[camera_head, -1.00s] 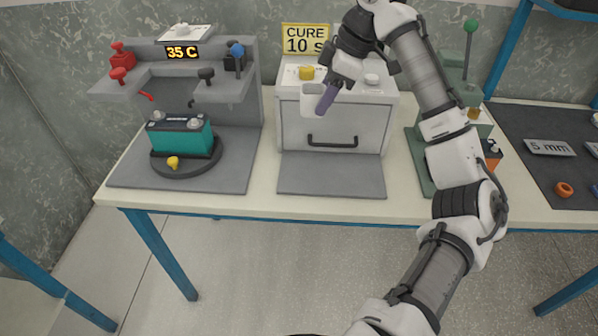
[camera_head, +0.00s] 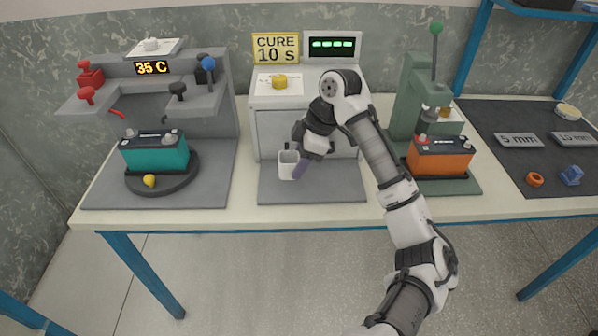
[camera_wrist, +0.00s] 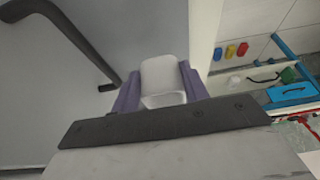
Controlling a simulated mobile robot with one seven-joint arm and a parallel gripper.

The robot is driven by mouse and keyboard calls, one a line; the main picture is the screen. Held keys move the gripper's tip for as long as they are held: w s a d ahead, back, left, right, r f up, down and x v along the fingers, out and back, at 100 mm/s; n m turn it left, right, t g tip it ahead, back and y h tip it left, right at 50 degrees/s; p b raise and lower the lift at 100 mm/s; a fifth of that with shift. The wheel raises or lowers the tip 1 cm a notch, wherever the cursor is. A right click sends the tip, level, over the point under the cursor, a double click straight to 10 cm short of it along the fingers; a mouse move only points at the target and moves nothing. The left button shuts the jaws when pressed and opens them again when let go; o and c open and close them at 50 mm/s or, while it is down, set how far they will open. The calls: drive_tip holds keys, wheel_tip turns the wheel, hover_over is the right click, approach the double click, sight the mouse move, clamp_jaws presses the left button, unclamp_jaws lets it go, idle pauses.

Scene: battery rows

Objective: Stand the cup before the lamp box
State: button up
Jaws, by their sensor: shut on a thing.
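The white cup (camera_head: 288,164) is between the purple fingers of my gripper (camera_head: 300,168), low over or on the grey mat (camera_head: 315,190) in front of the lamp box (camera_head: 270,128). In the head view the cup looks about upright; whether its base touches the mat I cannot tell. In the wrist view the cup (camera_wrist: 163,80) sits between both fingers of my gripper (camera_wrist: 160,88). The lamp box is a light grey box with a yellow knob and a "CURE 10 s" sign (camera_head: 276,48). Its dark handle is mostly hidden behind my gripper.
Left, a grey station holds a teal battery (camera_head: 155,153) on a round plate. Right, a green press (camera_head: 410,110) stands with an orange battery (camera_head: 439,157). A dark mat (camera_head: 540,145) with labels and small parts lies far right. The mat's right part is bare.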

drive_tip(key=shift+f, duration=2.15)
drive_tip(key=shift+f, duration=0.15)
drive_tip(key=o, duration=1)
drive_tip(key=b+v, duration=0.1)
drive_tip(key=v, duration=1.1)
